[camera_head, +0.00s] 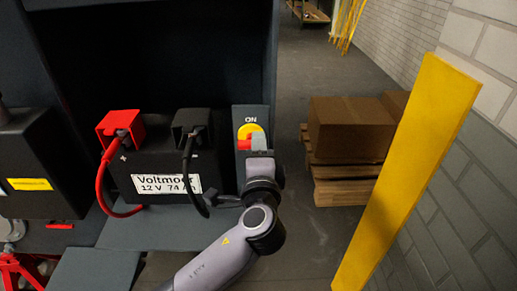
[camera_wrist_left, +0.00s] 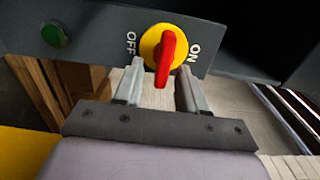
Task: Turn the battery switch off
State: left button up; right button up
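The battery switch is a yellow disc (camera_head: 249,130) with a red handle on a dark panel, below an ON label in the head view. In the left wrist view, the yellow disc (camera_wrist_left: 153,46) carries the red handle (camera_wrist_left: 167,52), which stands nearly upright in the picture. OFF is printed to its left and ON to its right. My left gripper (camera_head: 257,143) is in front of the switch and hides its lower part in the head view. In the left wrist view its fingers (camera_wrist_left: 158,79) are open, one on each side of the handle's lower end, with gaps showing. My right gripper is not in view.
A black battery (camera_head: 165,162) with red and black terminal covers and cables stands left of the switch. A green button (camera_wrist_left: 54,35) is on the panel. Cardboard boxes (camera_head: 349,128) on a pallet and a yellow beam (camera_head: 410,165) stand at the right.

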pick_arm(q)
jog(key=shift+s, duration=0.1)
jog(key=s+b, duration=0.1)
jog(key=s, duration=0.6)
dwell(0.5)
